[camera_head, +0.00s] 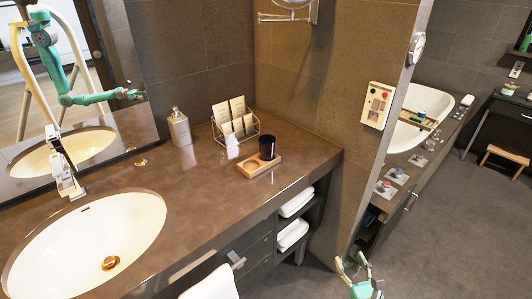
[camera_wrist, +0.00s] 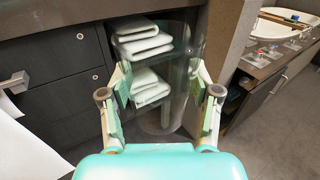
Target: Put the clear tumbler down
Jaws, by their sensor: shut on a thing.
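The clear tumbler (camera_wrist: 180,72) stands out as a faint see-through cylinder between the fingers in the wrist view. My gripper (camera_wrist: 161,98) is shut on it, with one finger on each side. The tumbler looks roughly upright, and the shelves show through it. In the head view my gripper (camera_head: 359,268) is at the bottom edge, in front of and below the vanity counter (camera_head: 190,186), over the floor. I cannot make out the tumbler clearly there.
On the counter are a sink (camera_head: 88,240), a soap bottle (camera_head: 179,127), a wire rack with cards (camera_head: 236,122), and a black cup (camera_head: 267,147) on a wooden tray (camera_head: 247,168). Folded towels (camera_wrist: 142,42) lie on open shelves below. Bare counter lies between sink and tray.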

